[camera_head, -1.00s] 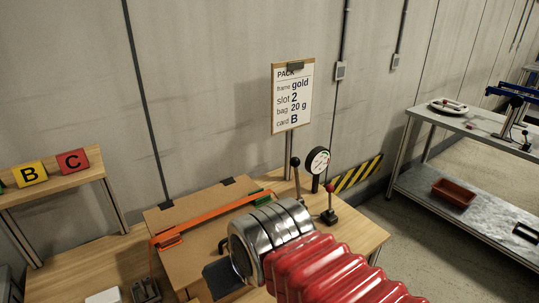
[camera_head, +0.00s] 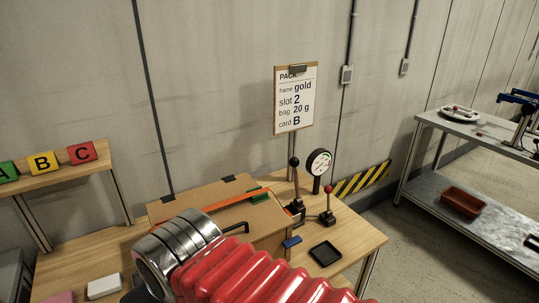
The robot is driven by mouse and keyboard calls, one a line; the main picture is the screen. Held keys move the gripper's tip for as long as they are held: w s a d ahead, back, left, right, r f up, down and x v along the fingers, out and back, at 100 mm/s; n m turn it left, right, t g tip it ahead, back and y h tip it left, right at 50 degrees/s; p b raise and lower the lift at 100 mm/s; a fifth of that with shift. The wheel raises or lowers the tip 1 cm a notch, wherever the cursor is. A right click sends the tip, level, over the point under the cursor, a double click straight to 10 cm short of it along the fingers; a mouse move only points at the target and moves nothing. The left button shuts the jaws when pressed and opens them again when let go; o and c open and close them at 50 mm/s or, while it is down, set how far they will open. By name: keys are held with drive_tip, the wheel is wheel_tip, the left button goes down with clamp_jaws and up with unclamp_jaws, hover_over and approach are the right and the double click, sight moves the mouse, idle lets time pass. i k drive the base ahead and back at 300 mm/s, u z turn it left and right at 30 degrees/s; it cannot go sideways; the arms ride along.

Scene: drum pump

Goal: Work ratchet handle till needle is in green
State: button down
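The round dial gauge (camera_head: 319,162) stands on a black post at the back right of the wooden bench. Its needle and green zone are too small to read surely. A lever with a black knob (camera_head: 295,164) stands upright left of the gauge; it looks like the ratchet handle. A shorter lever with a red knob (camera_head: 328,190) stands on a black base just right of it. My red-sleeved arm with its metal wrist crosses the bottom of the view, left of and nearer than the levers. My gripper's fingers are hidden behind the wrist.
A cardboard box (camera_head: 222,205) with an orange strap lies on the bench (camera_head: 350,233). A black tray (camera_head: 325,254) and a blue piece (camera_head: 292,241) lie in front of the levers. A sign (camera_head: 295,98) stands behind. A white block (camera_head: 104,286) is at lower left.

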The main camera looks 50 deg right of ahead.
sight(294, 162)
drive_tip(key=u, duration=0.95)
drive_tip(key=k, duration=1.1)
drive_tip(key=z, duration=1.4)
drive_tip(key=i, duration=0.8)
drive_tip(key=z, duration=0.05)
